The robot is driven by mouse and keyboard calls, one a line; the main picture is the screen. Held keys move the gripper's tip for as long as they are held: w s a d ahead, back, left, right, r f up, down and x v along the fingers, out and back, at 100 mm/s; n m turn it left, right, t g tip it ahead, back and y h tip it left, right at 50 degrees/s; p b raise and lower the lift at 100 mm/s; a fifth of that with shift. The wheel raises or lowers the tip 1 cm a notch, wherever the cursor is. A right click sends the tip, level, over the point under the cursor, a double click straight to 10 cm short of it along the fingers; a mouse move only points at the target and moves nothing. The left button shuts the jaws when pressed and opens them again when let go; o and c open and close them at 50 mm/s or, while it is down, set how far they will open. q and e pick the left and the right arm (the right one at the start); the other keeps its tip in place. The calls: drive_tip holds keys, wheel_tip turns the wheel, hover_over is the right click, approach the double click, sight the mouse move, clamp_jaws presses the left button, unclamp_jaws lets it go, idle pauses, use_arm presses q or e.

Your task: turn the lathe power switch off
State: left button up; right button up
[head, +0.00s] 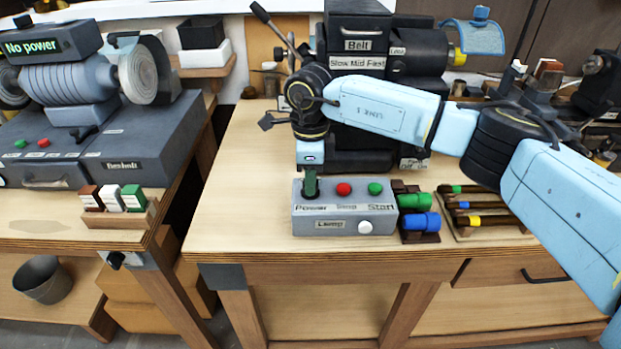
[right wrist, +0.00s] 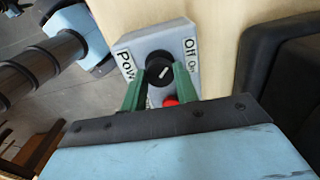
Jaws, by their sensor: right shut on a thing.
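The grey control box (head: 344,222) stands at the front of the middle workbench, with labels reading Power, Stop and Start. It also shows in the right wrist view (right wrist: 128,50). My right gripper (head: 311,184) comes down over its left end, at the Power label. In the right wrist view its green fingers sit on both sides of the black round power switch (right wrist: 158,70) and are shut on it. A white mark shows on the switch; I cannot tell whether it points to Off or On. The head view hides the switch behind the gripper. My left gripper is not in view.
A red button (head: 344,189), a green button (head: 375,188) and a white knob (head: 365,227) are on the box. Bench space left of the box is clear.

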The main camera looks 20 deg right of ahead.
drive_tip(key=shift+r+n, duration=0.1)
drive_tip(key=shift+n, duration=0.2)
drive_tip(key=o, duration=1)
wheel_tip(320, 180, up, 13)
drive_tip(key=shift+r, duration=0.15)
